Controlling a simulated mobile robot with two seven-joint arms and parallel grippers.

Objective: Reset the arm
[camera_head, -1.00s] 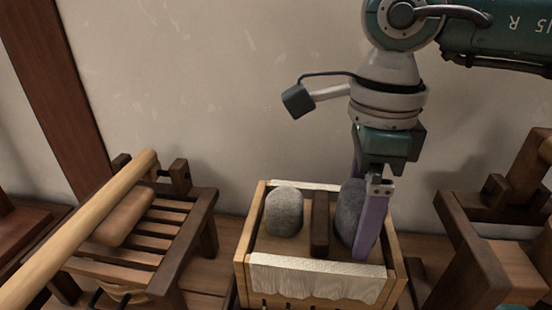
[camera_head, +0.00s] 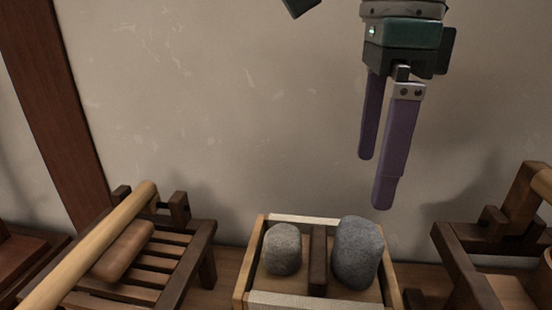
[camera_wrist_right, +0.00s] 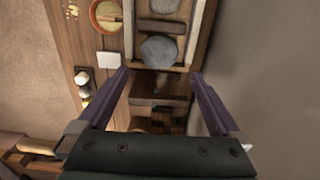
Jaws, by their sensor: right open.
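My right gripper (camera_head: 376,182) is open and empty, with purple fingers pointing down. It is raised in front of the plain wall, above the wooden crate (camera_head: 240,282). In the right wrist view the fingers of my right gripper (camera_wrist_right: 160,82) are spread wide with nothing between them at their tips. Two grey stones lie in the crate: a smaller stone (camera_head: 283,249) on the left and a larger stone (camera_head: 357,253) on the right, with a dark divider (camera_head: 318,261) between them. My left gripper does not show.
A slatted wooden rack (camera_head: 150,262) with a pale pole (camera_head: 95,240) stands at the left. A dark wooden frame (camera_head: 465,255) stands at the right. The right wrist view also shows a bowl (camera_wrist_right: 106,15) and a white square (camera_wrist_right: 109,60). The wall area around my gripper is clear.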

